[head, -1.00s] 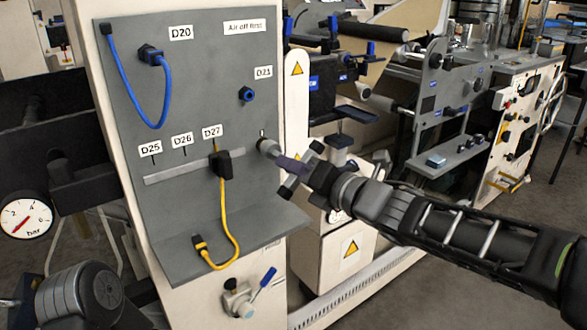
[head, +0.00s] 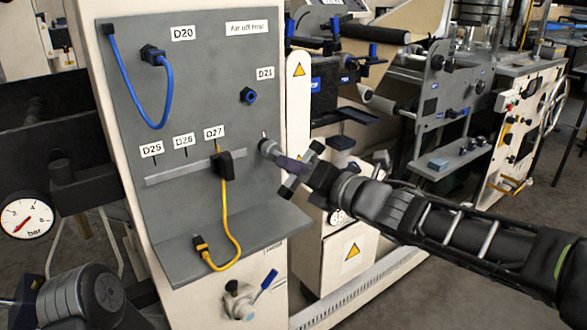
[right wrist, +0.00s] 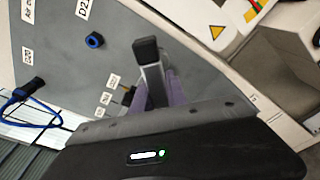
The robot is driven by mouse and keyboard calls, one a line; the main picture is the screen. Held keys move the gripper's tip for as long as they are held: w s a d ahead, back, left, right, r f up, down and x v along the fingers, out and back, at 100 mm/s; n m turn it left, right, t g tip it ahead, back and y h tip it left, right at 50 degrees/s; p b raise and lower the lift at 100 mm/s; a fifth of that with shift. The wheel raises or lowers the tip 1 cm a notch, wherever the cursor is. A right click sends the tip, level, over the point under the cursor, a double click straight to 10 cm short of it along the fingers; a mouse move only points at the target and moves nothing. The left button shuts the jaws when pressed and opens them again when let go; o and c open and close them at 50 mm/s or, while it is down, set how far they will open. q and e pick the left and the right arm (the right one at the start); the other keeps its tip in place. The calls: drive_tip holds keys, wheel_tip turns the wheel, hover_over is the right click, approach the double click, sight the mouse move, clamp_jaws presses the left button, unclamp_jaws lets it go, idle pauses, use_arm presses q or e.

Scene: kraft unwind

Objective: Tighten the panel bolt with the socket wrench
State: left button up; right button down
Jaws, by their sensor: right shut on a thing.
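The socket wrench (head: 268,148) shows as a grey cylindrical end against the right side of the grey panel (head: 205,95), just below a short dark mark. My right gripper (head: 296,167) is shut on the wrench, with purple between its dark fingers. In the right wrist view a grey piece with a dark end (right wrist: 147,50) stands up between purple parts. The panel bolt cannot be made out; the wrench end and gripper cover that spot. My left gripper is not in view.
A yellow cable (head: 226,205) hangs from a black plug under D27, left of the wrench. A blue cable (head: 168,95) loops at the upper left. A blue fitting (head: 248,95) sits above the wrench. A shelf (head: 215,252) juts out below. Machinery stands behind at right.

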drive_tip(key=shift+r, duration=0.1)
drive_tip(key=shift+m+p, duration=0.35)
drive_tip(key=shift+m, duration=0.55)
drive_tip(key=shift+a, duration=0.1)
drive_tip(key=shift+m, duration=0.3)
